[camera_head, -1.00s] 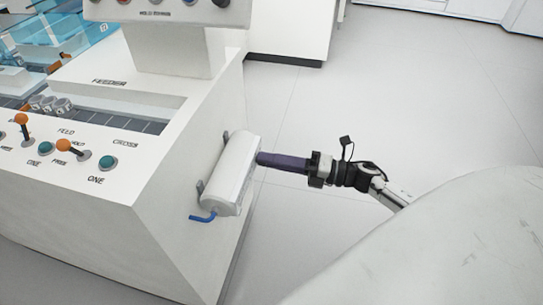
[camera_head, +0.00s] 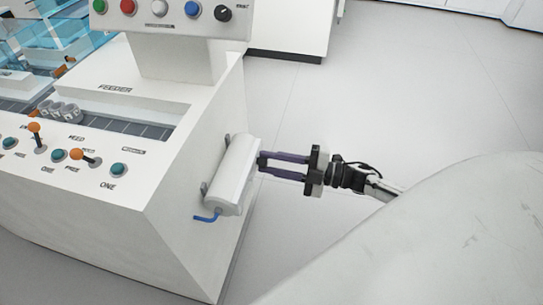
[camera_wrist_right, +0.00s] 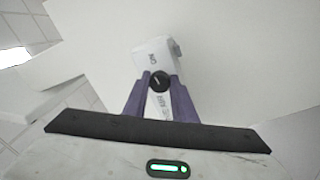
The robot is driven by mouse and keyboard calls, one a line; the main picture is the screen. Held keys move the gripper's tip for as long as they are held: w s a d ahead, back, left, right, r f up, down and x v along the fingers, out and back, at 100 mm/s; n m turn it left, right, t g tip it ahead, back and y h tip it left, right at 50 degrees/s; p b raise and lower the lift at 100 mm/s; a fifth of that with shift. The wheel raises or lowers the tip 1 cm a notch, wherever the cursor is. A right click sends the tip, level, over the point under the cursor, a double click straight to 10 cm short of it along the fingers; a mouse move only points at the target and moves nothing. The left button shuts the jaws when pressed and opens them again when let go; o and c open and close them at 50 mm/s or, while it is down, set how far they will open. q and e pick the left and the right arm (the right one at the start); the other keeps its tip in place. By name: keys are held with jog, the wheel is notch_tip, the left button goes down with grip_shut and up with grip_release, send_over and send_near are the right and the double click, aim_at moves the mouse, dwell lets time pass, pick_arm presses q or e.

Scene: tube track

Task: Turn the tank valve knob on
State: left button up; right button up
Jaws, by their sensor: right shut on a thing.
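The tank (camera_head: 231,170) is a white cylinder mounted on the side wall of the feeder machine, with a blue pipe (camera_head: 206,218) at its lower end. In the right wrist view the tank's end (camera_wrist_right: 153,50) carries lettering that appears to read "ON". The round black valve knob (camera_wrist_right: 160,82) shows between the two purple fingers. My left gripper is not in view.
The feeder machine's panel (camera_head: 113,150) has orange-tipped levers (camera_head: 84,158) and green buttons (camera_head: 119,169). A raised console (camera_head: 170,20) with coloured buttons stands behind. The grey floor (camera_head: 400,90) right of the machine is clear.

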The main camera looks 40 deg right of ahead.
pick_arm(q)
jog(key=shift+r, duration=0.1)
pick_arm(e)
jog(key=shift+m, duration=1.1)
jog(key=o, duration=1)
jog(key=shift+o, duration=0.2)
pick_arm(q)
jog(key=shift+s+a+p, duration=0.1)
jog(key=shift+p, duration=0.5)
pick_arm(e)
jog(key=v, duration=1)
jog(key=shift+s, duration=0.15)
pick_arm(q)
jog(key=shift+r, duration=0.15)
pick_arm(e)
jog(key=shift+d, duration=0.1)
